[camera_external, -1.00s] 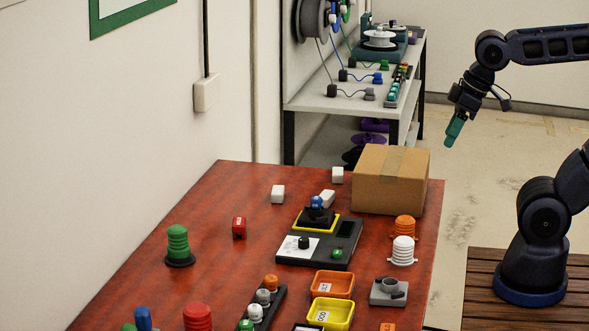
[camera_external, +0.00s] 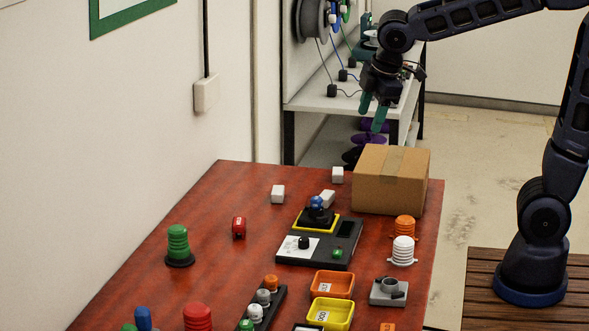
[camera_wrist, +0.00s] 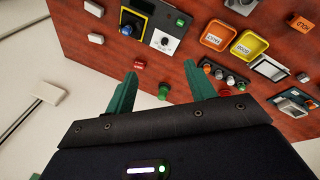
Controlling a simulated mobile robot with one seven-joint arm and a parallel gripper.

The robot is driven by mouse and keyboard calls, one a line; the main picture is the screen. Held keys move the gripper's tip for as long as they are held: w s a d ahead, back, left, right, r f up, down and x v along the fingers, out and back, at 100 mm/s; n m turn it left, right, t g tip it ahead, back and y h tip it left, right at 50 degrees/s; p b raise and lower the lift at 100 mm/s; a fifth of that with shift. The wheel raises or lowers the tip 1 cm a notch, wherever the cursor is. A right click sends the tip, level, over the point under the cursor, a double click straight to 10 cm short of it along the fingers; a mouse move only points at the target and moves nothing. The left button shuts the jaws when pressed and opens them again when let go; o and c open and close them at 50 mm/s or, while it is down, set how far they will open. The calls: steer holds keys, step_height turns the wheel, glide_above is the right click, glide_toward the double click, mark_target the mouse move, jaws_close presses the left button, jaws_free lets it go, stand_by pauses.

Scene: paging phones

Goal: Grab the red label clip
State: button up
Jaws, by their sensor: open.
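The red label clip (camera_external: 239,227) is a small red block on the red-brown table, between the green stacked button and the grey control box. It also shows in the wrist view (camera_wrist: 139,65), small, between the fingertips in the picture but well beyond them. My gripper (camera_external: 371,115) is open and empty, with two green fingers pointing down. It is high above the table's far end, behind and above the cardboard box, far to the right of the clip. The wrist view shows both fingers (camera_wrist: 160,76) spread apart.
The cardboard box (camera_external: 390,180) stands at the far right table corner. White blocks (camera_external: 278,194) lie near the back. The control box (camera_external: 318,249), a green button (camera_external: 178,243) and orange (camera_external: 333,284) and yellow (camera_external: 331,313) trays are nearby. The table around the clip is clear.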

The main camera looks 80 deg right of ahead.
steer(key=w+d+f+n, duration=0.1)
steer(key=w+f+n, duration=0.2)
steer(key=w, duration=0.7)
steer(key=n+g+h, duration=0.2)
steer(key=n, duration=0.9)
glide_above(239, 221)
steer(key=a, duration=0.4)
step_height(239, 221, down, 22)
steer(key=shift+h, duration=0.3)
steer(key=shift+s+x, duration=0.2)
steer(key=shift+x, duration=1.6)
steer(key=shift+s+x, duration=0.15)
steer(key=shift+x, duration=1.7)
steer(key=shift+s+x, duration=0.2)
steer(key=shift+x, duration=1.6)
steer(key=shift+a+f, duration=0.15)
steer(key=shift+c, duration=0.2)
steer(key=c, duration=1)
